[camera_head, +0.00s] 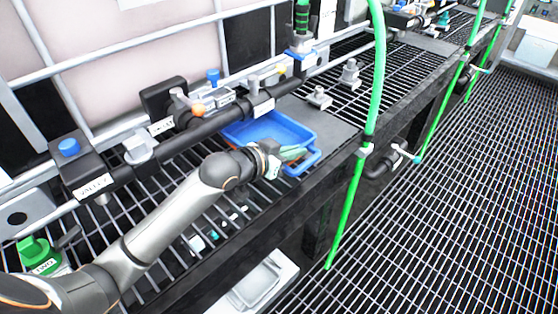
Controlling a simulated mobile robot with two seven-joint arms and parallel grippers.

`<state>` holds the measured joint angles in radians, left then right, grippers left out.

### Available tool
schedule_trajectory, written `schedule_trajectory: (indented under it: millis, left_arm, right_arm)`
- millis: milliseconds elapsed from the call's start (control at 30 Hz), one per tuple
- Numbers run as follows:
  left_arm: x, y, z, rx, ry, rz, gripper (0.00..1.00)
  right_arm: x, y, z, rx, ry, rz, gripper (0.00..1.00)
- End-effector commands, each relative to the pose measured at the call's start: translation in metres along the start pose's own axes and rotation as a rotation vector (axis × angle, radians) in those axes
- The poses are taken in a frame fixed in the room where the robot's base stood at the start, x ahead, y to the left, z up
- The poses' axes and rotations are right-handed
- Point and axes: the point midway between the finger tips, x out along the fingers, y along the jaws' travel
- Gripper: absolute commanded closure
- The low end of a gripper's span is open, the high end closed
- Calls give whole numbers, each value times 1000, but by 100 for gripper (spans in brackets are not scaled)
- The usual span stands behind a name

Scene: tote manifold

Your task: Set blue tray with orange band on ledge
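The blue tray (268,128) is right of the picture's centre-left, on or just above a flat dark plate (325,124) beside the black pipe. My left arm reaches in from the lower left. My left gripper (288,156) is at the tray's near edge, with its green fingers over or against the rim by the blue handle. The fingers are too small to tell whether they are shut on the rim. The wrist hides part of the tray's near wall. My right gripper is out of view.
The black pipe (215,122) with valves and fittings runs along the tray's far side. Metal fittings (319,98) stand on the plate and grating behind. A green upright pole (375,75) rises to the right. A white bin (262,280) is below. The grated floor at right is clear.

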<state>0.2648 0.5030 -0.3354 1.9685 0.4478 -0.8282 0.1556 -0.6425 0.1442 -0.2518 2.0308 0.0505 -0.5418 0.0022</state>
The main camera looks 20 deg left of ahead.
Motion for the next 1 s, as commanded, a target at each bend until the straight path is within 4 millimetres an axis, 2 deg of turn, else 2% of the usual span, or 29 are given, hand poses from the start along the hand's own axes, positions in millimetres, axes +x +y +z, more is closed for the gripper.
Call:
schedule_trajectory:
  millis: [33,100,233,300,567,800,1000]
  left_arm:
    - [1,-16,1,6,-1,-6,100]
    - [0,-32,0,5,2,-7,100]
    - [0,-56,0,3,2,-4,100]
    - [5,-52,12,-1,0,2,100]
    - [12,-52,28,1,1,1,100]
    - [26,-53,64,0,0,0,100]
    - [27,-55,65,3,2,0,100]
  right_arm:
    - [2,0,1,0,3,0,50]
    - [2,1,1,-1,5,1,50]
    - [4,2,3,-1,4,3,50]
    - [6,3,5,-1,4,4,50]
    - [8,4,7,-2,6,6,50]
    - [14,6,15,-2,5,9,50]
    - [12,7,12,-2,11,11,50]
